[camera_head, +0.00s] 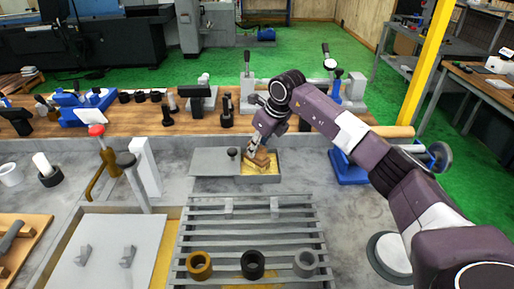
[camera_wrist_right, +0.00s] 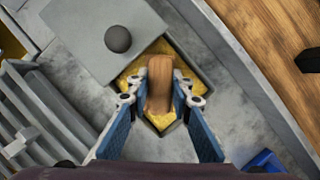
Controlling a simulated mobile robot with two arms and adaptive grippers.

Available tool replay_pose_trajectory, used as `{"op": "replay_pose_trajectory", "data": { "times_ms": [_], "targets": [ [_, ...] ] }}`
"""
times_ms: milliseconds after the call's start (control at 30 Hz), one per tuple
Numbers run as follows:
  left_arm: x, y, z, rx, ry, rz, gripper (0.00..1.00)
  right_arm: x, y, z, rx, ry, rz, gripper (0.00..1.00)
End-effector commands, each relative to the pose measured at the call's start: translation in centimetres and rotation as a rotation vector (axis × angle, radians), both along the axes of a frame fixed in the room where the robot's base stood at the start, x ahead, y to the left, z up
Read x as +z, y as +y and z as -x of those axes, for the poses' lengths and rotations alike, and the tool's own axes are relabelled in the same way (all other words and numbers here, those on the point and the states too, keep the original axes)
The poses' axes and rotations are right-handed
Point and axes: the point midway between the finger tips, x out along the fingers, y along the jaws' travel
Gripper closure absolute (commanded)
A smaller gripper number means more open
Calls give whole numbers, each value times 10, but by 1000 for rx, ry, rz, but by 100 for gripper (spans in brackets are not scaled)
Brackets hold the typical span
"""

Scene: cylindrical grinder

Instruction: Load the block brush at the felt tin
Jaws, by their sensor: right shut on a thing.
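The block brush (camera_head: 262,160) has a brown wooden body, and it also shows in the right wrist view (camera_wrist_right: 160,82). My right gripper (camera_head: 256,151) is shut on it, with a finger on each side in the right wrist view (camera_wrist_right: 161,98). The felt tin (camera_head: 270,179) is a grey rectangular tin with a yellow felt inside. The brush is over the tin's open part. I cannot tell whether its underside touches the felt. A grey lid plate (camera_head: 210,161) with a dark knob lies to the left of the opening. My left gripper is not in view.
A grey slatted rack (camera_head: 250,236) with several rings stands in front of the tin. A blue stand (camera_head: 349,168) is to the right. A wooden shelf (camera_head: 140,124) with tools runs behind.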

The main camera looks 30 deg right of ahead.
Motion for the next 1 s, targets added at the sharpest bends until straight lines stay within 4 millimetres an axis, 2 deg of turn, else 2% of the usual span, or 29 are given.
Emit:
{"op": "replay_pose_trajectory", "data": {
  "times_ms": [600, 1000],
  "targets": [
    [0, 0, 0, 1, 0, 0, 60, -1, 0, 1, 0, 2, 0, 100],
    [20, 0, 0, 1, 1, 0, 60, 29, 0, 0, 0, 1, 0, 100]
  ]
}}
